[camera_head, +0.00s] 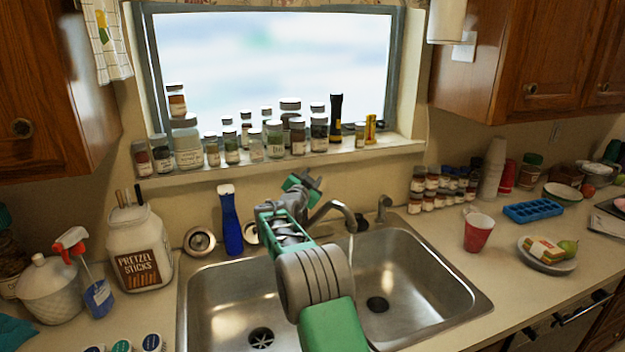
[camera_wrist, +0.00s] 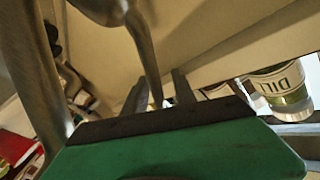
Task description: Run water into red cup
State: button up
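The red cup (camera_head: 478,233) stands upright on the counter to the right of the sink, well apart from my gripper. The curved faucet (camera_head: 335,209) rises behind the double sink (camera_head: 440,262); a thin pale streak, apparently water, shows under its spout. My gripper (camera_head: 302,183) is empty, above and left of the faucet, near the window wall. In the wrist view my gripper (camera_wrist: 158,92) has its fingers apart, with part of the metal faucet (camera_wrist: 143,45) showing between or behind them; I cannot tell whether they touch. My arm hides part of the sink and faucet base.
Jars line the window sill (camera_head: 400,145) behind my gripper. A blue bottle (camera_head: 231,225) and a pretzel jar (camera_head: 140,245) stand left. The right basin looks empty.

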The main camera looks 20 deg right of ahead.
jog(key=shift+o, duration=0.2)
jog(key=b+v, duration=0.3)
jog(key=v, duration=0.4)
jog(key=shift+s+a, duration=0.2)
jog(key=shift+s, duration=0.1)
